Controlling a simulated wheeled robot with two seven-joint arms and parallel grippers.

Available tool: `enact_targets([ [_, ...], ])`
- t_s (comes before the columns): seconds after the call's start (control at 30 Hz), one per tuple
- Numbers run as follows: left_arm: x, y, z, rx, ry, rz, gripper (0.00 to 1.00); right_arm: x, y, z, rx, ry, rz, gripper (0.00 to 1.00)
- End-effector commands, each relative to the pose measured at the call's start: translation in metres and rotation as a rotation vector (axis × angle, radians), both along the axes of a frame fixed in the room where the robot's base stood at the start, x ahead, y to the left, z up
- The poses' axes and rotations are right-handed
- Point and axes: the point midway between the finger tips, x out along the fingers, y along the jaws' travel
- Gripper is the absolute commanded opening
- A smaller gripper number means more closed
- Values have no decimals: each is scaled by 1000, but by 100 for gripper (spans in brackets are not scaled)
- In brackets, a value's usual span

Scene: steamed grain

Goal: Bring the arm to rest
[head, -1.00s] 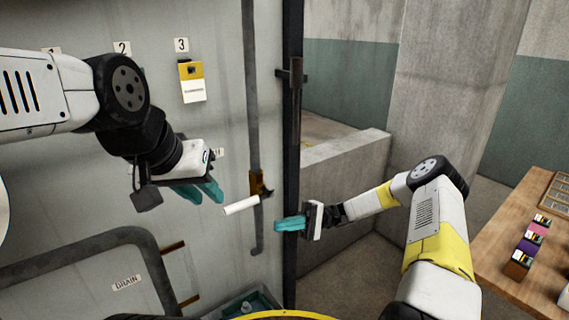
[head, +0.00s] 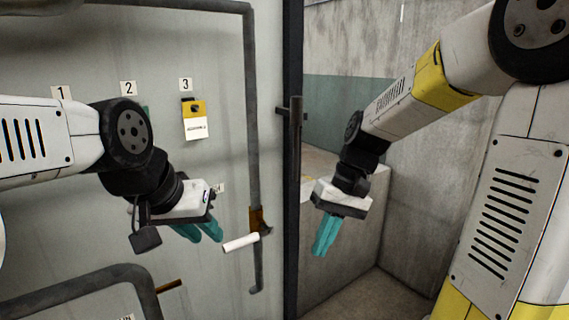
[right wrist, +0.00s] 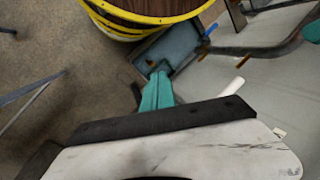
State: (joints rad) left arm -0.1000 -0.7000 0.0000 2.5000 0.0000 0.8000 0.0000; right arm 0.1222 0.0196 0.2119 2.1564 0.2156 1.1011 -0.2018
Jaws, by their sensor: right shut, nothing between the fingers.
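My right gripper (head: 321,252) hangs fingers-down in front of the low concrete wall, right of the dark door post. Its teal fingers are together and empty. They also show together in the right wrist view (right wrist: 158,78). My left gripper (head: 207,236) is in front of the grey panel at the left. Its teal fingers look a little apart, with nothing seen between them. It is just left of a white handle (head: 240,242) on a brown bracket; I cannot tell whether they touch.
A dark post (head: 292,180) with a vertical bar stands between the grippers. A yellow tag (head: 194,108) hangs under label 3. A grey pipe (head: 80,285) bends at lower left. In the right wrist view, a yellow-rimmed round top (right wrist: 150,12) and a grey basin (right wrist: 172,48) lie beyond the fingers.

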Motion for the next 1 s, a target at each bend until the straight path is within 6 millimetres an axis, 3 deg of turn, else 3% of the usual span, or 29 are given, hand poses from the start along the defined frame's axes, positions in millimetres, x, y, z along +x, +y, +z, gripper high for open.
enact_targets([
  [0.2,0,0,0,0,0,0,28,-28,-28,39,-98,-263,-92,0],
  [0.43,0,0,0,0,0,0,28,-56,-52,66,-123,-509,-185,0],
  [0.63,0,0,0,0,0,0,28,-69,-62,76,-113,-622,-232,0],
  [1.0,0,0,0,0,0,0,28,-71,-63,77,-111,-637,-237,0],
])
